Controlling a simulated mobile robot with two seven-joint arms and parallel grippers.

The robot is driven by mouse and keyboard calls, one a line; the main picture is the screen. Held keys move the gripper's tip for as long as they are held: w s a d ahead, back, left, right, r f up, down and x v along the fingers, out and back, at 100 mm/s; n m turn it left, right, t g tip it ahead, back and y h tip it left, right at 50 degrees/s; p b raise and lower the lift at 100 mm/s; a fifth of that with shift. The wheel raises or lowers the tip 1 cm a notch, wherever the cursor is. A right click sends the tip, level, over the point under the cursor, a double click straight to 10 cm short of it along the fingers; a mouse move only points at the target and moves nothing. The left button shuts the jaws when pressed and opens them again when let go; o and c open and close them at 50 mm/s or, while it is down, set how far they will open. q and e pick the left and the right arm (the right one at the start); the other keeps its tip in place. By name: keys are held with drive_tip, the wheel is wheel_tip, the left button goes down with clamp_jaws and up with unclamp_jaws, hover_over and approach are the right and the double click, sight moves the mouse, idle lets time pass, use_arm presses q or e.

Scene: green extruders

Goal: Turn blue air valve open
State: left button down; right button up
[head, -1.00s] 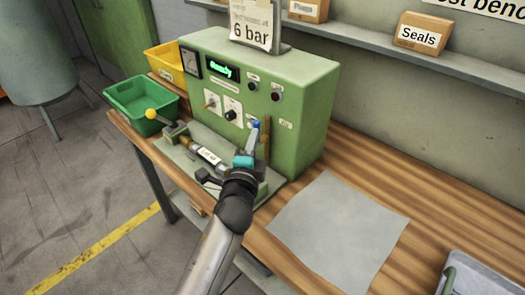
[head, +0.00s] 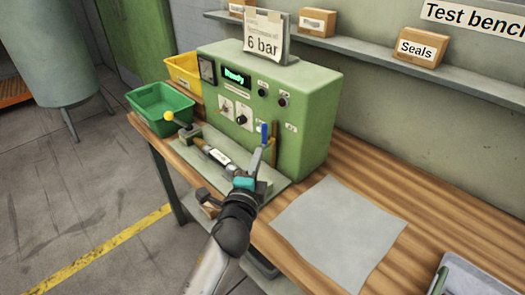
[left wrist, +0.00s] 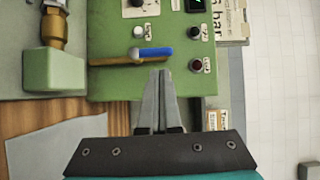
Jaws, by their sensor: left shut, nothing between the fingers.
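The blue air valve handle (head: 264,133) stands upright at the right front of the green test panel (head: 309,140). In the left wrist view the blue handle (left wrist: 153,52) lies lengthwise across the picture, beside a brass pipe (left wrist: 108,60). My left gripper (head: 260,152) is shut and empty, with its fingertips near the handle. In the left wrist view its closed fingers (left wrist: 162,72) end just below the handle; I cannot tell whether they touch it. My right gripper is not in view.
A clamped cylinder with a label (head: 217,155) lies in the fixture left of my gripper. A green bin (head: 160,121) and a yellow bin (head: 181,70) stand at the left. A grey sheet (head: 338,230) lies flat on the bench at the right.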

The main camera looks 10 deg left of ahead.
use_arm(q)
drive_tip(key=s+a+f+n+g+y, duration=0.2)
drive_tip(key=s+a+f+n+g, duration=0.3)
drive_tip(key=s, duration=0.3)
drive_tip(key=s+a+f+n+g+y, duration=0.1)
drive_tip(key=s+a+f+n+g, duration=0.1)
drive_tip(key=s+a+f+n, duration=0.35)
drive_tip(key=s+d+f+n+g+h, duration=0.25)
drive_tip(key=s+n+g, duration=0.4)
drive_tip(key=s, duration=0.95)
wheel_tip(320, 180, down, 25)
drive_tip(key=s+m+g+b, duration=0.1)
drive_tip(key=s+g+b, duration=0.1)
drive_tip(key=s+a+f+g+b, duration=0.1)
drive_tip(key=s+a+f, duration=0.1)
drive_tip(key=s+f, duration=1.2)
drive_tip(key=shift+s, duration=0.65)
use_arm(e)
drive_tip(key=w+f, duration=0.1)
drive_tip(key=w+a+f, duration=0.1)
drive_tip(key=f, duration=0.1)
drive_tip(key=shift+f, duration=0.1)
